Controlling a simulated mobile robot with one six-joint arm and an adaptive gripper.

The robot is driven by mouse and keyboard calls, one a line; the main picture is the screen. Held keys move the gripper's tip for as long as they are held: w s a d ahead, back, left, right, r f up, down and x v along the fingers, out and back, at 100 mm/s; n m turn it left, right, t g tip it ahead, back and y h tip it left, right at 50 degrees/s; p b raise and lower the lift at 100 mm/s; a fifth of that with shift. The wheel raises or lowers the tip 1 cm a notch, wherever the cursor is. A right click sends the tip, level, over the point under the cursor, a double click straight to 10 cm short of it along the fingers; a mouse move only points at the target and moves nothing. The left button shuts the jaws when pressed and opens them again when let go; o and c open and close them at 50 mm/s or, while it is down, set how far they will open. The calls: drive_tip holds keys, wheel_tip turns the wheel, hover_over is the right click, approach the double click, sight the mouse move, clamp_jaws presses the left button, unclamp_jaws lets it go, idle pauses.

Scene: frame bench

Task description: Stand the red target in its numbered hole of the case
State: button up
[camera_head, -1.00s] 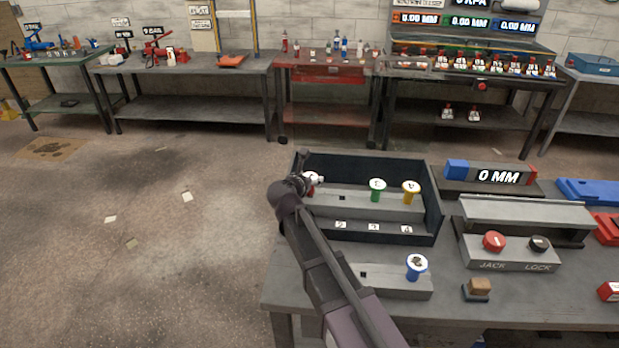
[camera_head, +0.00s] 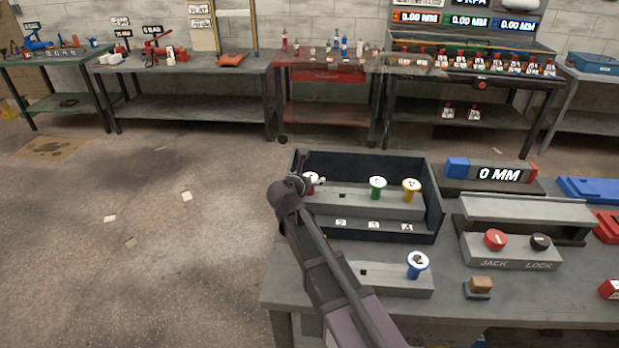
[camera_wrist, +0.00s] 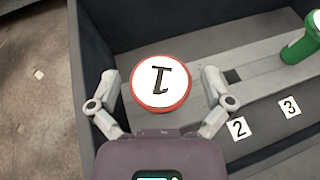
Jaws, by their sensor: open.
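The red target (camera_wrist: 160,84) shows in the wrist view with a white round top marked 1. It appears upright at the left end of the grey strip in the dark case (camera_head: 436,195). In the head view only a little of the red target (camera_head: 312,187) shows past my arm. My gripper (camera_wrist: 158,75) is open, one finger on each side of the target's top, with small gaps visible. The target's lower end and the hole under it are hidden. An empty square hole (camera_wrist: 233,76) lies to its right, near tag 2.
A green target (camera_head: 377,188) and a yellow target (camera_head: 411,190) stand in the case's right part. A blue target (camera_head: 417,266) stands in a grey block (camera_head: 400,286) before the case, with an empty hole at its left. A control box (camera_head: 512,252) stands at right.

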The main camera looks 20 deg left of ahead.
drive_tip(key=shift+r, duration=0.1)
wheel_tip(320, 180, up, 11)
drive_tip(key=p, duration=1.1)
drive_tip(key=shift+f, duration=0.2)
idle(0.9)
